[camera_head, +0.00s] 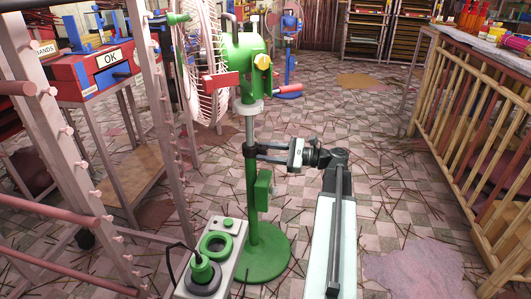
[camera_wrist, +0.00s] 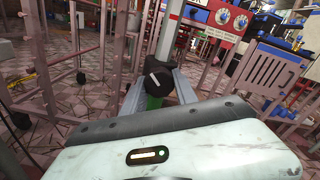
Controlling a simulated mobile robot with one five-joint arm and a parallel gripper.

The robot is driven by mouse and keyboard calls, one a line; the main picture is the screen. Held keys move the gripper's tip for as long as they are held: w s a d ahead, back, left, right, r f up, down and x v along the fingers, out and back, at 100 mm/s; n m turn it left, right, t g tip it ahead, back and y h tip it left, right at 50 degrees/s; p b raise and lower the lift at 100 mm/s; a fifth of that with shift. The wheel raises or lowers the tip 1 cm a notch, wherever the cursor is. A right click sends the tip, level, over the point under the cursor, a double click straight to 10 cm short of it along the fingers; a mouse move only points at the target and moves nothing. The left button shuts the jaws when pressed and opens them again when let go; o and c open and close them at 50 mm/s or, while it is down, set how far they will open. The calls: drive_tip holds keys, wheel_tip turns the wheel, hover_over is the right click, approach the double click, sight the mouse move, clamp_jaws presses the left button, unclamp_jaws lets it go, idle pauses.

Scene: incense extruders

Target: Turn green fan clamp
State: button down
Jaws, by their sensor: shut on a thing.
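The green fan (camera_head: 245,60) stands upright on a round green base (camera_head: 265,255), its white cage to the left. Its clamp is a black collar (camera_head: 250,150) on the pole, below the fan head. In the wrist view the clamp's black round knob (camera_wrist: 158,84) carries a white line that slants. My gripper (camera_head: 260,151) reaches in from the right at clamp height. In the wrist view its two grey fingers (camera_wrist: 158,92) lie on either side of the knob and are shut on it. The fingertips are partly hidden behind the knob.
A grey control box with green buttons (camera_head: 228,225) stands at the front, left of my arm. A pink peg rack (camera_head: 60,120) and a red table marked OK (camera_head: 105,75) are at left. A bamboo railing (camera_head: 470,140) is at right. Thin sticks litter the floor.

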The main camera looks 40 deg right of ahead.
drive_tip(key=n, duration=0.5)
drive_tip(key=shift+n, duration=0.3)
drive_tip(key=n, duration=0.4)
drive_tip(key=shift+d+n, duration=0.1)
drive_tip(key=shift+n, duration=0.2)
drive_tip(key=c, duration=1)
unclamp_jaws()
drive_tip(key=shift+o, duration=0.2)
drive_tip(key=shift+r, duration=0.1)
drive_tip(key=v, duration=0.8)
